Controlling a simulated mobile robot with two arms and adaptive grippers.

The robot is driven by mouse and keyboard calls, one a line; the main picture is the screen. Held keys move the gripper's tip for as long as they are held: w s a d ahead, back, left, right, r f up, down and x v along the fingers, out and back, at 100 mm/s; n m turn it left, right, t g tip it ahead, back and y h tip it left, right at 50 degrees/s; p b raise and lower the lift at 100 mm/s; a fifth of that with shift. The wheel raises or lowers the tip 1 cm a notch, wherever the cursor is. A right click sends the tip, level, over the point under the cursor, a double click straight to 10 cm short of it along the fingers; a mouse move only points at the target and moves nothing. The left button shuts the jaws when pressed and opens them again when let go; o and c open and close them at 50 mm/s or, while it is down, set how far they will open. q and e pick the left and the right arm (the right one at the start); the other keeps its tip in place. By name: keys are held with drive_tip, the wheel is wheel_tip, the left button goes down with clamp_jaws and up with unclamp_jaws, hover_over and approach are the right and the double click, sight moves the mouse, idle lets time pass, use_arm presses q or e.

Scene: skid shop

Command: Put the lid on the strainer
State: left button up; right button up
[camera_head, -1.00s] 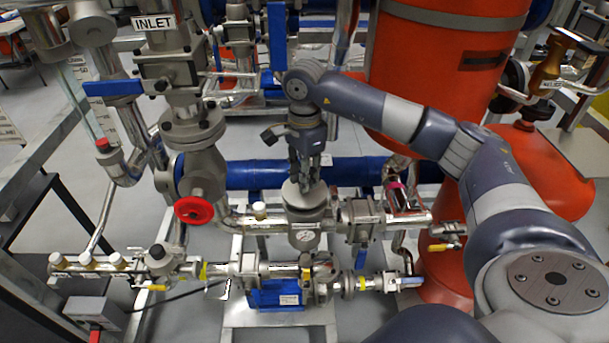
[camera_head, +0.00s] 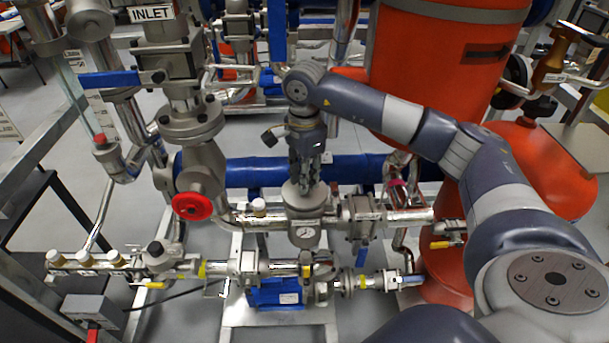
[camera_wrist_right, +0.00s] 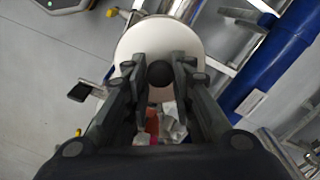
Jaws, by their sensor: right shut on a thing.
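My right gripper (camera_head: 307,182) points down over the strainer (camera_head: 304,228), a grey metal body in the pipework at the middle of the head view. In the right wrist view, the gripper (camera_wrist_right: 159,75) is shut on the dark round knob (camera_wrist_right: 160,73) of the pale, round lid (camera_wrist_right: 127,48). In the head view, the lid (camera_head: 303,197) is level at the strainer's top, below the fingertips. I cannot tell whether it touches the rim or hovers just above it. The strainer's opening is hidden under the lid. My left gripper is not in view.
A red handwheel (camera_head: 192,207) and the inlet valve stand left of the strainer. A blue pipe (camera_head: 250,173) runs behind it. A pipe with valves (camera_head: 362,215) joins on the right. A large orange tank (camera_head: 445,60) stands at the back right.

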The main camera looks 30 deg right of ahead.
drive_tip(key=shift+f, duration=0.2)
drive_tip(key=shift+f+b, duration=0.2)
drive_tip(key=shift+b, duration=0.2)
drive_tip(key=o, duration=1.2)
drive_tip(key=shift+r, duration=0.1)
drive_tip(key=shift+r+p, duration=2.3)
drive_tip(key=shift+r, duration=1.4)
